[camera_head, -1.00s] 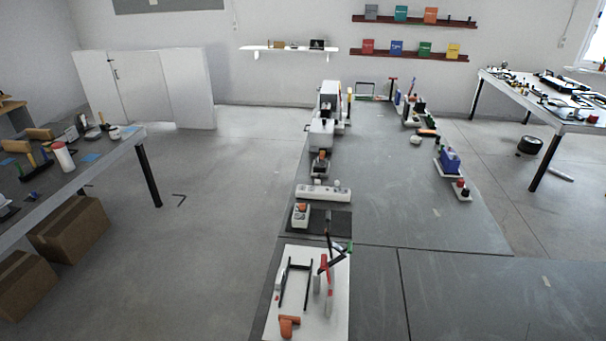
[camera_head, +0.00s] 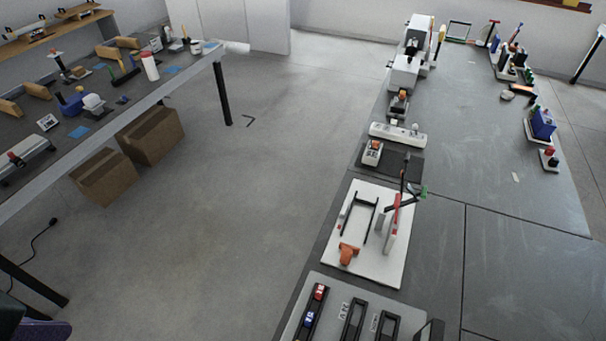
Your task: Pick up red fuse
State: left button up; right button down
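A small red block with white marking, which looks like the red fuse (camera_head: 319,292), sits in the left slot of a grey slotted board (camera_head: 330,285) at the bottom of the head view. A blue fuse-like block (camera_head: 309,319) sits in the same slot, just nearer to me. Two more dark slots to the right look empty, with small labels beside them. The near part of the board is cut off by the picture's lower edge. Neither of my grippers is in view.
Beyond the board, a white plate (camera_head: 340,245) carries a black frame, an orange part (camera_head: 348,254) and an upright red-and-white piece. A white power strip (camera_head: 397,134) lies farther back. Right of these the dark bench is mostly clear. A cluttered table (camera_head: 188,68) stands left across open floor.

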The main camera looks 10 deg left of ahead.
aim_at(321, 288)
jog(key=l+u, duration=0.15)
jog(key=j+z, duration=0.8)
jog(key=j, duration=0.15)
jog(key=j+z, duration=0.4)
